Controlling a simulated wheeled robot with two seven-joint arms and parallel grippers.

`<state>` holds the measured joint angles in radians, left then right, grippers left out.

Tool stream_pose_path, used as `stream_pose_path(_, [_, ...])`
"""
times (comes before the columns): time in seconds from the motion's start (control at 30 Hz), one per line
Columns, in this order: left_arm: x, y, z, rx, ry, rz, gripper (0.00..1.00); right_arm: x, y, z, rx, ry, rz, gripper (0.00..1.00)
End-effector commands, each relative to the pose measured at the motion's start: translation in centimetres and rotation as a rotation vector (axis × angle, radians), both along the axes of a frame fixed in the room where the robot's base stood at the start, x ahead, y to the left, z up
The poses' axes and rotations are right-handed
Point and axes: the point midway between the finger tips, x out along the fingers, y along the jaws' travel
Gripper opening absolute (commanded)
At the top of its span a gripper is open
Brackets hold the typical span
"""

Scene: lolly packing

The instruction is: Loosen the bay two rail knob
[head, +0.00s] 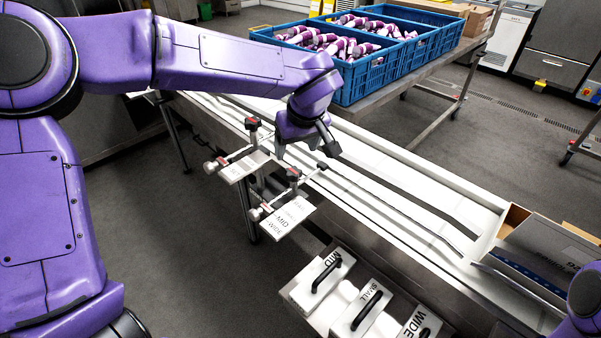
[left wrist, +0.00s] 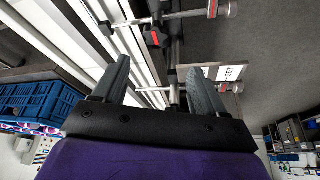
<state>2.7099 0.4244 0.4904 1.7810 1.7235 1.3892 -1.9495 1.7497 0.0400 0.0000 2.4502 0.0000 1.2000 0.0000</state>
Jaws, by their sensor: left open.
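My left gripper (head: 306,149) is open and empty above the near side of the conveyor. Its two fingers are spread in the left wrist view (left wrist: 158,70). Two rail clamps with black-and-red knobs stand on the conveyor's near edge. One knob (head: 252,124) is left of the gripper; the other knob (head: 294,173) is just below it in the head view. A black knob with a red centre (left wrist: 155,37) shows beyond the fingertips in the left wrist view, apart from them. I cannot tell which knob is bay two's. My right gripper is out of view.
Blocks with black handles, including SMALL (head: 352,325), lie in front. Blue crates (head: 371,80) of purple-and-white lollies stand behind. An open carton (head: 545,262) is at the right.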

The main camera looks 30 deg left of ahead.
Motion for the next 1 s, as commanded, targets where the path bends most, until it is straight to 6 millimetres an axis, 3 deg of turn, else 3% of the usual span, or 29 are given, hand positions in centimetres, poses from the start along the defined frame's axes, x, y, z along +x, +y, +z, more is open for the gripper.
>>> stream_pose_path(0.03, [0.1,-0.2,-0.8,0.000,0.000,-0.003,0.72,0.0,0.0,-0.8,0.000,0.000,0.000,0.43])
stream_pose_path(0.23, [0.8,-0.1,-2.6,0.001,0.003,-0.011,0.72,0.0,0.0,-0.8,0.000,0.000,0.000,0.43])
stream_pose_path(0.6, [2.8,1.9,-9.5,0.001,0.003,-0.014,0.72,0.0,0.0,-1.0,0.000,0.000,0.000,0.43])
stream_pose_path(0.97, [3.0,2.4,-10.5,0.000,0.000,-0.012,0.72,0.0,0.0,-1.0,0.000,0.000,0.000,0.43])
stream_pose_path(1.0, [3.0,2.4,-10.5,0.000,0.000,-0.012,0.65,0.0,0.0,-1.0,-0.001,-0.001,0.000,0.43])
